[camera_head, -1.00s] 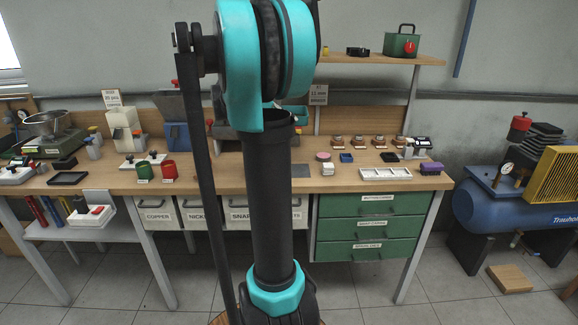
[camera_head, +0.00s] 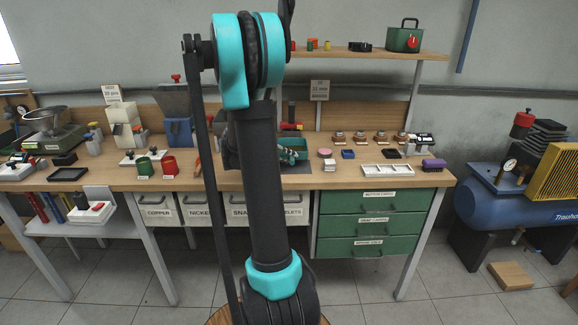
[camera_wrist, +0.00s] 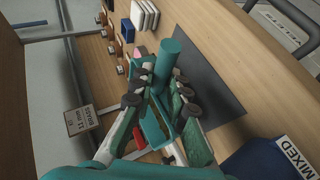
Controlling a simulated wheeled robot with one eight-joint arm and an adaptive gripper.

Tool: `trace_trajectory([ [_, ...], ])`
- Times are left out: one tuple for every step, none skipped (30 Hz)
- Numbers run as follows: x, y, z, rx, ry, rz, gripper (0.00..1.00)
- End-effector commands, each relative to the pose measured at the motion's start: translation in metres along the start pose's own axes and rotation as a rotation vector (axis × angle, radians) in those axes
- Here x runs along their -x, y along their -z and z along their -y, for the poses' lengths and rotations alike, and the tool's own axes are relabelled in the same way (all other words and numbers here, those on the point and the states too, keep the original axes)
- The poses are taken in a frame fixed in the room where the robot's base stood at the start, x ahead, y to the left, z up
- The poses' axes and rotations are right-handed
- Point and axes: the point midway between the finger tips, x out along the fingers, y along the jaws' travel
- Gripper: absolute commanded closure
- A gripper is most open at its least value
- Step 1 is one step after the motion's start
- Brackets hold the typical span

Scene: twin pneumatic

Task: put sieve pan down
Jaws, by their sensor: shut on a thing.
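My gripper (camera_wrist: 165,95) is shut on the handle of the teal sieve pan; the thick round handle (camera_wrist: 174,58) stands out between the fingertips in the wrist view. Part of the teal pan (camera_head: 296,143) shows in the head view just right of my arm, over the bench near a dark grey mat (camera_head: 297,168). My gripper (camera_head: 288,154) is partly hidden there by my arm. The mat (camera_wrist: 212,80) lies beyond the handle in the wrist view. I cannot tell whether the pan touches it.
A pink disc (camera_head: 324,153), a blue block (camera_head: 348,154) and a white tray (camera_head: 387,170) lie to the right. A blue hopper machine (camera_head: 178,115) and red cup (camera_head: 170,165) stand left. A MIXED bin (camera_wrist: 262,158) is near my gripper in the wrist view.

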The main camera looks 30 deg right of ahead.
Motion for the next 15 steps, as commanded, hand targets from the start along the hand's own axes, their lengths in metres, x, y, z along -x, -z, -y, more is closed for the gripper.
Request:
trace_trajectory([
  [-0.003, -0.001, 0.004, 0.0, 0.0, 0.0, 1.0],
  [-0.005, -0.002, 0.007, 0.0, 0.0, 0.0, 1.0],
  [-0.008, -0.003, 0.012, 0.0, 0.0, 0.0, 1.0],
  [-0.01, -0.004, 0.016, 0.0, 0.0, 0.0, 1.0],
  [-0.012, -0.004, 0.019, 0.0, 0.0, 0.0, 1.0],
  [-0.014, -0.006, 0.023, 0.0, 0.0, 0.0, 1.0],
  [-0.016, -0.006, 0.025, 0.0, 0.0, 0.0, 1.0],
  [-0.017, -0.007, 0.027, 0.0, 0.0, 0.0, 1.0],
  [-0.018, -0.007, 0.029, 0.0, 0.0, 0.0, 1.0],
  [-0.019, -0.008, 0.03, 0.0, 0.0, 0.0, 1.0],
  [-0.019, -0.008, 0.03, 0.0, 0.0, 0.0, 1.0],
  [-0.019, -0.008, 0.03, 0.0, 0.0, 0.0, 1.0],
  [-0.019, -0.008, 0.03, 0.0, 0.0, 0.0, 1.0],
  [-0.019, -0.008, 0.03, 0.0, 0.0, 0.0, 1.0],
  [-0.019, -0.008, 0.03, 0.0, 0.0, 0.0, 1.0],
])
